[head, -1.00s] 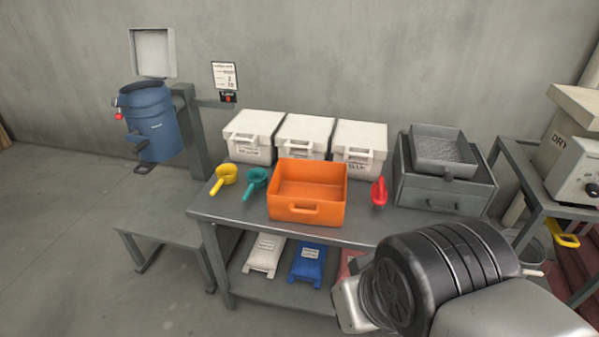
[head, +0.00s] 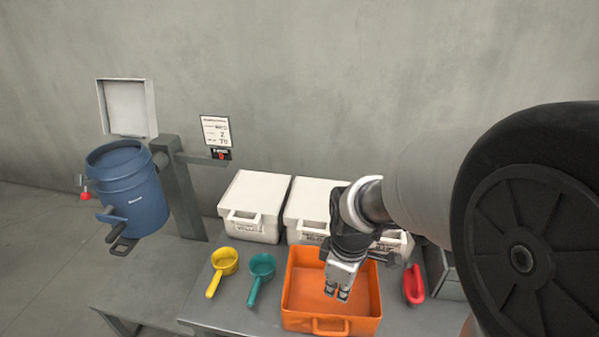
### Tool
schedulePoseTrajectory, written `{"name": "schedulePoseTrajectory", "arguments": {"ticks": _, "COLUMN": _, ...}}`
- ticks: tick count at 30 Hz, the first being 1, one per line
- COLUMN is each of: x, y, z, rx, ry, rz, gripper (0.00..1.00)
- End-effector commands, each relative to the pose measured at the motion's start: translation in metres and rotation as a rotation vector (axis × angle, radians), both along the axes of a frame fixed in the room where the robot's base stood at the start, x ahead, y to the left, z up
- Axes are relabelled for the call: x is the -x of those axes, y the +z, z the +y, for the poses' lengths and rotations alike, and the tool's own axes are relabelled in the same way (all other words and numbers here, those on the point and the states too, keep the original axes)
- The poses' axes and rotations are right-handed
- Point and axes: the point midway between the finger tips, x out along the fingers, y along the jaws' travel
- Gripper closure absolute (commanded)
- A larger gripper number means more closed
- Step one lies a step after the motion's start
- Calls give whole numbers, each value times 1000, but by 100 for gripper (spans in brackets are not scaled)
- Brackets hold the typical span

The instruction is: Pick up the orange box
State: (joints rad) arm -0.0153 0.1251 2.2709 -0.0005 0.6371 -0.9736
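The orange box (head: 331,322) is an open-topped tray with a handle on its front wall. It stands on the grey table (head: 235,307) in the head view. My gripper (head: 344,294) hangs over the box's open top, in front of its back and middle part as seen here. Its fingers point down and look close together. I cannot tell how far they are above the box floor, or whether they are fully shut. Nothing shows between them. My arm hides part of the box's back right rim.
White lidded boxes (head: 252,205) stand behind the orange box. A yellow scoop (head: 223,264) and a teal scoop (head: 261,270) lie to its left, a red scoop (head: 414,285) to its right. A blue drum (head: 133,190) is at the far left.

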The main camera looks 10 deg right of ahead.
Motion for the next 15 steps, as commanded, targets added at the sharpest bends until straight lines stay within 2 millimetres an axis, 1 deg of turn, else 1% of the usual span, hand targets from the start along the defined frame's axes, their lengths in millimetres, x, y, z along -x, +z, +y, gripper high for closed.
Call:
{"name": "schedulePoseTrajectory", "arguments": {"ticks": 3, "x": -14, "y": -28, "z": 1, "rx": 14, "ry": 165, "rz": 61, "gripper": 92}}
{"name": "schedulePoseTrajectory", "arguments": {"ticks": 6, "x": -20, "y": -47, "z": 2, "rx": 18, "ry": 266, "rz": 87, "gripper": 92}}
{"name": "schedulePoseTrajectory", "arguments": {"ticks": 11, "x": -24, "y": -67, "z": 3, "rx": 20, "ry": 345, "rz": 106, "gripper": 92}}
{"name": "schedulePoseTrajectory", "arguments": {"ticks": 14, "x": -23, "y": -82, "z": 3, "rx": 20, "ry": 357, "rz": 110, "gripper": 92}}
{"name": "schedulePoseTrajectory", "arguments": {"ticks": 15, "x": -23, "y": -90, "z": 3, "rx": 21, "ry": 357, "rz": 111, "gripper": 92}}
